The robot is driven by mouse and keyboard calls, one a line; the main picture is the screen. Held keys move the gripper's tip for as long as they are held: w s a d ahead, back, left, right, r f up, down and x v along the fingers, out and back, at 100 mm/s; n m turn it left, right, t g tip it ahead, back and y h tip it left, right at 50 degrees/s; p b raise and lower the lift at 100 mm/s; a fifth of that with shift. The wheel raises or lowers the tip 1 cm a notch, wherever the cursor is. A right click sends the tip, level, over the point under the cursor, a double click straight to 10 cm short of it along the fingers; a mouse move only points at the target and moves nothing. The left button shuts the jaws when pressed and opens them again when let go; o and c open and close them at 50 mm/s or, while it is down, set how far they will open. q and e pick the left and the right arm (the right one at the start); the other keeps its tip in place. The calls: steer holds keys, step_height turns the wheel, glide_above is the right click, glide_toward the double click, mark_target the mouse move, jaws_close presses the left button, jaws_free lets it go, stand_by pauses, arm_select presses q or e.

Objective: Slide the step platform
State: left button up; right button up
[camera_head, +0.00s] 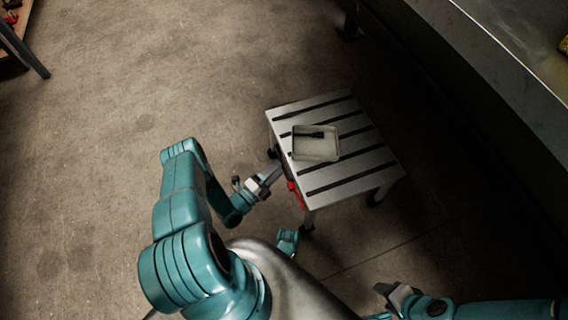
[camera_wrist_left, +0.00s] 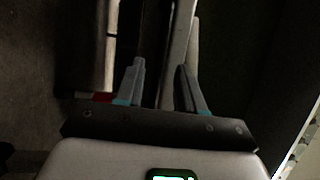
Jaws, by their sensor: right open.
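The step platform (camera_head: 359,169) stands on the floor at centre right in the head view. Its grey top has several dark strips, and short legs show below. My left gripper (camera_head: 275,174) is at its left side, near a red part (camera_head: 295,193) on that side. In the left wrist view the two fingers (camera_wrist_left: 160,78) are apart, with a grey bar (camera_wrist_left: 179,50) and a dark strip between or beyond them. Whether they press on the bar is unclear. My right gripper (camera_head: 394,298) is open, low in the head view and away from the platform.
A shallow pale tray (camera_head: 316,151) with a dark tool (camera_head: 309,135) in it sits on the platform top. A long pale-edged structure (camera_head: 500,55) runs along the upper right. Bare floor (camera_head: 130,110) is clear to the left. Furniture (camera_head: 22,45) stands at the top left.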

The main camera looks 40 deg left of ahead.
arm_select(q)
steer(key=shift+w, duration=0.55)
arm_select(e)
steer(key=shift+w+d+r, duration=0.1)
steer(key=shift+w+d, duration=0.05)
steer(key=shift+w, duration=0.2)
arm_select(q)
steer(key=shift+c, duration=0.3)
